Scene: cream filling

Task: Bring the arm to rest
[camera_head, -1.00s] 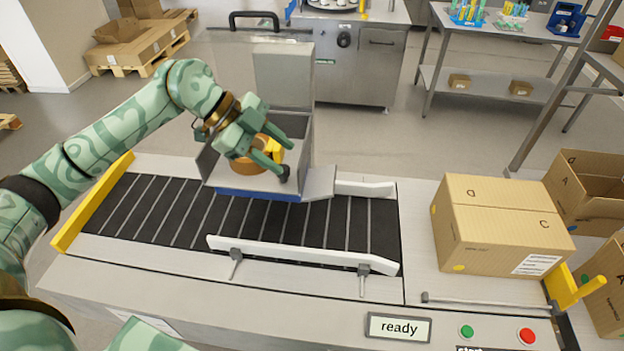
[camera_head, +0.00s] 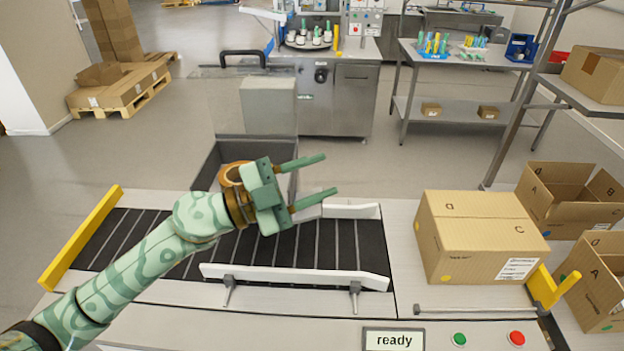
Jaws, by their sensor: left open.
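My left arm (camera_head: 140,262) comes in from the lower left and reaches over the black conveyor belt. My left gripper (camera_head: 330,174) is open and empty, with its two green fingers spread and pointing right. It hangs above the belt, in front of the open grey box (camera_head: 215,165) that stands at the belt's far side. The arm hides part of the box and its contents. My right gripper is not in view.
The conveyor (camera_head: 345,245) has white guide rails (camera_head: 290,275) and a yellow end bar (camera_head: 80,238). A closed carton (camera_head: 480,235) stands right of the belt, with open cartons (camera_head: 570,200) beyond. A panel (camera_head: 393,340) reads "ready".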

